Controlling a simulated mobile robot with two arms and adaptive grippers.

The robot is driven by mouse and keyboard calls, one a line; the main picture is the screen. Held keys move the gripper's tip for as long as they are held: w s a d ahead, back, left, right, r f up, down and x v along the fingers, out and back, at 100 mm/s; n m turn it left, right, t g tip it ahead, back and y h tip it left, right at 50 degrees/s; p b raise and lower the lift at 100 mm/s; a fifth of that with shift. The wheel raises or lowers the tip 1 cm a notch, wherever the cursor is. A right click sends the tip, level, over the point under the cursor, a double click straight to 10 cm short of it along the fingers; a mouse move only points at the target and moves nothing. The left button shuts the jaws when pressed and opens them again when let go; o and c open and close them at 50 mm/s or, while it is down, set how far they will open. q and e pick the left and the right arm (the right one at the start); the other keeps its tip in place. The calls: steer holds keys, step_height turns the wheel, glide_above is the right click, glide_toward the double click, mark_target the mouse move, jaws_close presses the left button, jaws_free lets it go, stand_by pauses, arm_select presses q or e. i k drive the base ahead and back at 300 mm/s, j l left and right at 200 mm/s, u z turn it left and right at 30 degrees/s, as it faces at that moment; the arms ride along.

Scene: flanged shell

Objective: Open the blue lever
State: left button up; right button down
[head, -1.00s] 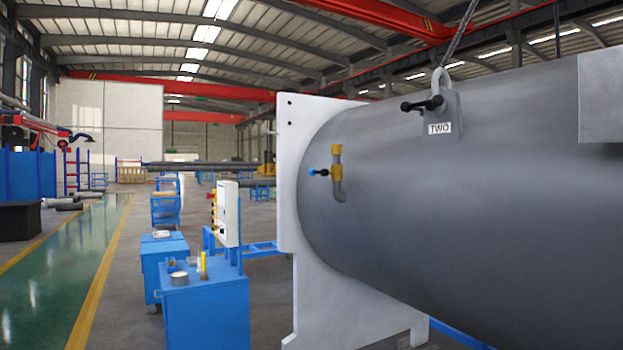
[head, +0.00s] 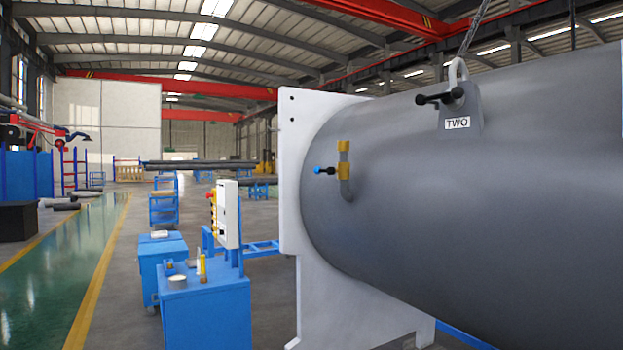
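The blue lever (head: 319,170) is a small blue-tipped handle with a dark stem. It sticks out to the left from a brass valve (head: 344,171) on a bent grey pipe. The pipe joins the side of the large grey cylindrical shell (head: 450,210), near its white flange plate (head: 292,170). The lever looks roughly level, pointing left. Neither of my grippers shows in the head view.
A black-handled shackle (head: 440,98) sits on a lug labelled TWO on top of the shell. A blue cabinet (head: 205,315) with a white control box (head: 228,213) stands left of the flange. Open floor (head: 120,300) lies further left, with a yellow line.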

mark_target(323, 171)
steer(key=i+j, duration=0.25)
steer(key=i, duration=0.3)
steer(key=i+j+u, duration=0.1)
steer(key=i+j, duration=0.15)
steer(key=i, duration=0.35)
steer(key=i+j, duration=0.25)
steer(key=i, duration=0.35)
steer(key=i+j+u, duration=0.15)
steer(key=i, duration=0.4)
